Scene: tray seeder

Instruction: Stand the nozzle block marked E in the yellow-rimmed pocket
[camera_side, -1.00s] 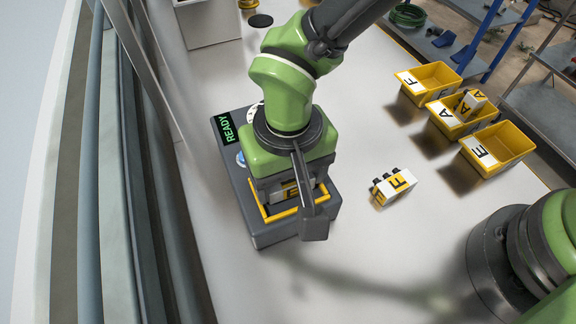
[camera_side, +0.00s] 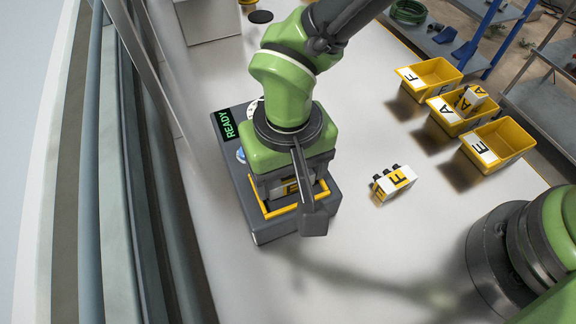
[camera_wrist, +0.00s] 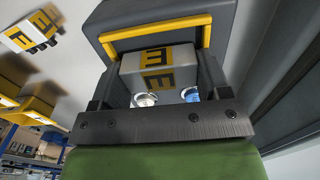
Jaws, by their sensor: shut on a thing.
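The nozzle block marked E (camera_wrist: 158,62) is pale with yellow bands and black letters. My gripper (camera_wrist: 160,80) is shut on it, one finger on each side. In the side view my gripper (camera_side: 290,195) points down over the dark seeder unit, and the block (camera_side: 283,192) shows only partly behind the near finger. The yellow-rimmed pocket (camera_side: 270,214) is on that unit; its rim (camera_wrist: 150,25) frames the block in the wrist view. The block appears upright within the rim. Its lower end is hidden, so I cannot tell whether it rests on the pocket floor.
A green READY display (camera_side: 227,124) is on the unit beside the pocket. Another block, marked F (camera_side: 396,181), lies on the white table to the right. Yellow bins marked F (camera_side: 430,76), A (camera_side: 447,121) and E (camera_side: 510,146) stand farther right; the A bin holds a block.

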